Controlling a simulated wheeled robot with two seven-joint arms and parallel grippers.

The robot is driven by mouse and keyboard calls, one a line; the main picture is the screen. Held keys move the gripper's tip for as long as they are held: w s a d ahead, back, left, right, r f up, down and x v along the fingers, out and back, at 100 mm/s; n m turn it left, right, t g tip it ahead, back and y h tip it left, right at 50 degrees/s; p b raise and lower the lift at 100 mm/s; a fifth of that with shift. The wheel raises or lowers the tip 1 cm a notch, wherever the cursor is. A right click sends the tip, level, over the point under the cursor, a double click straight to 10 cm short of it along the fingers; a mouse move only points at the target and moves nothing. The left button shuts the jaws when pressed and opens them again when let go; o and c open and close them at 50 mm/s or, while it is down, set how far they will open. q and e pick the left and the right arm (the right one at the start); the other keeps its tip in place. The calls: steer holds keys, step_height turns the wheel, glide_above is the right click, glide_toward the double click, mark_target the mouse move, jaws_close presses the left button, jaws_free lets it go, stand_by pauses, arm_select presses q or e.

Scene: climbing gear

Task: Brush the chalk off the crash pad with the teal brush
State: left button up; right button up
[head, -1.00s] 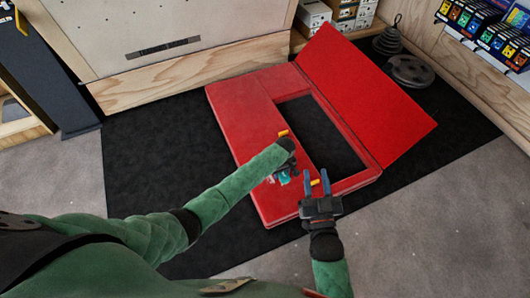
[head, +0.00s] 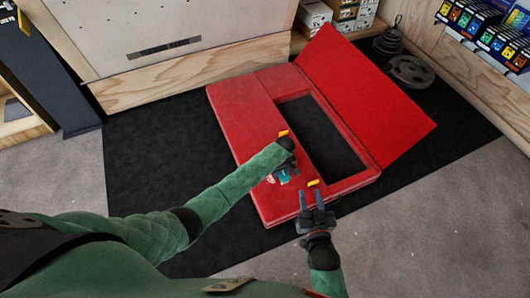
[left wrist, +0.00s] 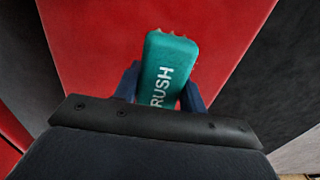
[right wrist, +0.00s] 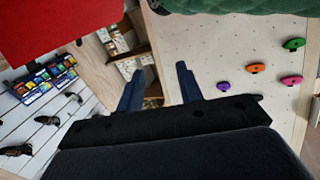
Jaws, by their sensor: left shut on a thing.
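The red crash pad (head: 228,125) lies on a black mat with a dark rectangular opening in it and a red flap (head: 365,90) raised on its right side. My left gripper (head: 284,172) is over the near left part of the pad, shut on the teal brush (left wrist: 168,75). The brush's lettered back faces the left wrist camera, with bristle tips at its far end; whether they touch the pad I cannot tell. My right gripper (head: 311,200) is open and empty at the pad's near edge.
Yellow pieces (head: 313,183) show at the pad near my grippers. Dark weight plates (head: 411,70) lie behind the flap. A wooden wall panel (head: 190,75) bounds the back. The black mat (head: 150,180) left of the pad is clear.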

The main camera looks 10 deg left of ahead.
arm_select(q)
steer(key=shift+r, duration=0.15)
steer(key=shift+r+p, duration=0.2)
steer(key=shift+p, duration=0.15)
steer(key=shift+r, duration=0.2)
steer(key=shift+r+p, duration=0.2)
steer(key=shift+p, duration=0.2)
steer(key=shift+r+p, duration=0.4)
steer(key=shift+p, duration=0.05)
steer(key=shift+r+p, duration=0.35)
arm_select(e)
steer(key=s+d+f+g, duration=0.1)
steer(key=s+f+g, duration=0.3)
steer(key=s+f, duration=0.3)
steer(key=s+d+f+g+h, duration=0.1)
steer(key=s+f+g, duration=0.4)
steer(key=f, duration=1.1)
steer(key=shift+s+d+h, duration=0.3)
steer(key=shift+s+d, duration=0.25)
steer(key=shift+s, duration=1.2)
arm_select(q)
steer(key=shift+w, duration=0.1)
